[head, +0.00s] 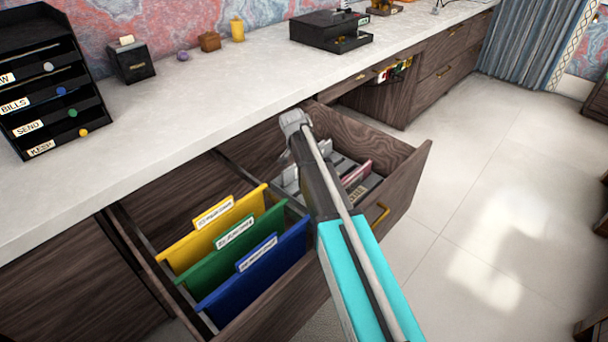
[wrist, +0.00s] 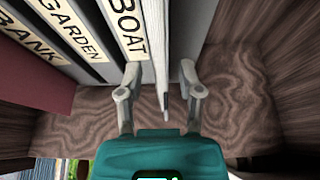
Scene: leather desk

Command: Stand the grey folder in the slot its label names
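In the wrist view my gripper (wrist: 160,94) is open, one finger on each side of a thin, pale grey upright panel (wrist: 159,45) seen edge-on. Gaps show between the fingers and the panel. I cannot tell whether this panel is the grey folder or a divider. To its left are slot labels reading BOAT (wrist: 128,30), GARDEN (wrist: 75,27) and one partly cut off, ending in ANK (wrist: 28,47).
A maroon folder (wrist: 35,115) stands left of the labels. The left drawer (head: 160,270) holds yellow (head: 185,250), green (head: 225,255) and blue (head: 250,275) folders. The drawer's wooden side (wrist: 245,90) is right of my gripper. A black letter rack (head: 50,90) stands on the counter.

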